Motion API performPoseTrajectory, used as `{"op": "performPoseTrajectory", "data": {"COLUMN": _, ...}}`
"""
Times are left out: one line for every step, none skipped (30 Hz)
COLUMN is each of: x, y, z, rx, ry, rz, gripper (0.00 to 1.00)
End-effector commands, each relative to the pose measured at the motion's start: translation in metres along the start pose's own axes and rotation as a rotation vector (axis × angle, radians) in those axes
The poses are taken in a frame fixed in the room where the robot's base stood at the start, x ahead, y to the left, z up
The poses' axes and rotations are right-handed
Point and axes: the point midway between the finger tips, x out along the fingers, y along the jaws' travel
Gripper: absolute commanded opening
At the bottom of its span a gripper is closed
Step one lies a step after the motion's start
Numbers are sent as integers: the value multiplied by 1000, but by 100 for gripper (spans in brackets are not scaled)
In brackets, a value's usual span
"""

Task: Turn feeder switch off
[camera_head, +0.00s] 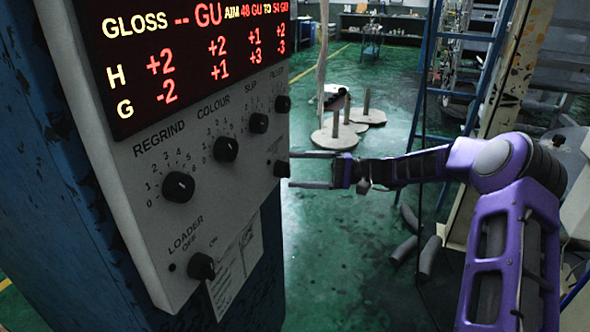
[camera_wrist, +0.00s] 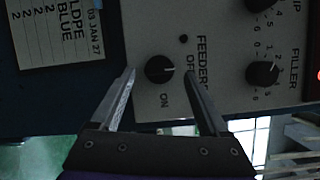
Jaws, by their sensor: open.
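The feeder switch (camera_wrist: 160,69) is a round black knob on the light grey panel (camera_wrist: 225,75), labelled FEEDER, OFF and ON in the wrist view. A short pale mark on the knob faces picture-right, towards the OFF lettering; its exact setting is hard to tell. In the head view the knob (camera_head: 281,168) sits at the panel's right edge. My gripper (camera_wrist: 160,75) is open, with one finger on each side of the knob in the wrist view. In the head view my gripper (camera_head: 292,170) has its tips at the panel edge, level with the knob. Contact cannot be told.
The loader switch (camera_head: 201,266) and several dials, such as the regrind dial (camera_head: 178,186), are on the same panel, below a lit display (camera_head: 195,50). The filler dial (camera_wrist: 262,73) lies near my right finger.

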Motion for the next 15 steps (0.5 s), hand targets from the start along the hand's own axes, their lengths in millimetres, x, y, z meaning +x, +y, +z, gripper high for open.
{"op": "performPoseTrajectory", "data": {"x": -11, "y": 0, "z": -1, "rx": 0, "ry": 5, "rz": 0, "gripper": 79}}
{"op": "performPoseTrajectory", "data": {"x": -18, "y": 0, "z": 0, "rx": 0, "ry": 5, "rz": 1, "gripper": 79}}
{"op": "performPoseTrajectory", "data": {"x": -27, "y": -1, "z": -1, "rx": -1, "ry": 5, "rz": 0, "gripper": 79}}
{"op": "performPoseTrajectory", "data": {"x": -34, "y": -1, "z": -1, "rx": -2, "ry": 7, "rz": 0, "gripper": 79}}
{"op": "performPoseTrajectory", "data": {"x": -42, "y": -1, "z": -1, "rx": -2, "ry": 6, "rz": 0, "gripper": 79}}
{"op": "performPoseTrajectory", "data": {"x": -52, "y": 0, "z": -1, "rx": -1, "ry": 7, "rz": 1, "gripper": 79}}
{"op": "performPoseTrajectory", "data": {"x": -60, "y": 0, "z": -1, "rx": -1, "ry": 6, "rz": 0, "gripper": 79}}
{"op": "performPoseTrajectory", "data": {"x": -67, "y": 0, "z": -1, "rx": -1, "ry": 7, "rz": 0, "gripper": 79}}
{"op": "performPoseTrajectory", "data": {"x": -77, "y": -1, "z": 0, "rx": -1, "ry": 7, "rz": 0, "gripper": 79}}
{"op": "performPoseTrajectory", "data": {"x": -84, "y": -1, "z": -1, "rx": -2, "ry": 6, "rz": 1, "gripper": 79}}
{"op": "performPoseTrajectory", "data": {"x": -92, "y": -1, "z": -1, "rx": -2, "ry": 6, "rz": 0, "gripper": 79}}
{"op": "performPoseTrajectory", "data": {"x": -101, "y": -1, "z": -1, "rx": -2, "ry": 6, "rz": 0, "gripper": 79}}
{"op": "performPoseTrajectory", "data": {"x": -108, "y": 0, "z": 0, "rx": -1, "ry": 6, "rz": 0, "gripper": 79}}
{"op": "performPoseTrajectory", "data": {"x": -114, "y": -1, "z": -1, "rx": -2, "ry": 6, "rz": 0, "gripper": 79}}
{"op": "performPoseTrajectory", "data": {"x": -122, "y": 0, "z": -1, "rx": -1, "ry": 5, "rz": 1, "gripper": 79}}
